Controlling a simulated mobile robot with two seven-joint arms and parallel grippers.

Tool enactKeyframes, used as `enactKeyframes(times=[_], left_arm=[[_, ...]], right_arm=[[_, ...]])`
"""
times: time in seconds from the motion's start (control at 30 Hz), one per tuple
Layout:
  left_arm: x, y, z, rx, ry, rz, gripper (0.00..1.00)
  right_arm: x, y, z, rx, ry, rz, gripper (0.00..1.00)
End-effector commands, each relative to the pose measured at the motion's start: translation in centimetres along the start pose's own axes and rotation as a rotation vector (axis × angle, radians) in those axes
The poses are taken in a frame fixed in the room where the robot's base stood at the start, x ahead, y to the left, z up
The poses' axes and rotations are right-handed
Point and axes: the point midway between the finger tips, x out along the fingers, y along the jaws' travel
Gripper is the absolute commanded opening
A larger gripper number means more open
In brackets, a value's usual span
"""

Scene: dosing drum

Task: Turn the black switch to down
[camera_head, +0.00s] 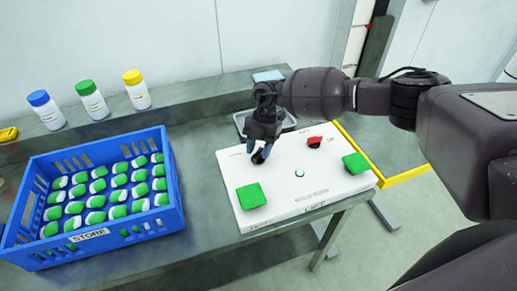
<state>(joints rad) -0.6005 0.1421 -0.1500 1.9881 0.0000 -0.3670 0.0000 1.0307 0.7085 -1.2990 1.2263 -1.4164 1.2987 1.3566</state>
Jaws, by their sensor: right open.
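The black switch (258,158) is on the white panel (285,206), near its far left part. My right gripper (262,146) is over the switch with its fingers pointing down, open. The fingers partly hide the switch, so I cannot tell its setting or whether they touch it. A red switch (315,141) is to the right on the same panel. My left gripper is not in view.
A blue crate (105,243) of green-and-white items stands left. Bottles with blue (46,109), green (92,101) and yellow (137,92) caps stand behind it.

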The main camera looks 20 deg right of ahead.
Motion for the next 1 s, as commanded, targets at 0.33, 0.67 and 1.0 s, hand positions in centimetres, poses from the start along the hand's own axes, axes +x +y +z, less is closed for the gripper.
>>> enactKeyframes(times=[0.33, 0.67, 1.0], left_arm=[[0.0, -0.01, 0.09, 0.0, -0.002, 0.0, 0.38], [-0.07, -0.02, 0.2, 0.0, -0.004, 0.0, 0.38], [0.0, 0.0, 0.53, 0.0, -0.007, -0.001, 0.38]], right_arm=[[0.54, -0.01, 0.0, 0.0, 0.0, 0.001, 0.4], [0.5, 0.0, 0.0, 0.0, 0.0, 0.001, 0.0], [0.51, 0.04, 0.02, -0.036, -0.001, -0.015, 0.0]])
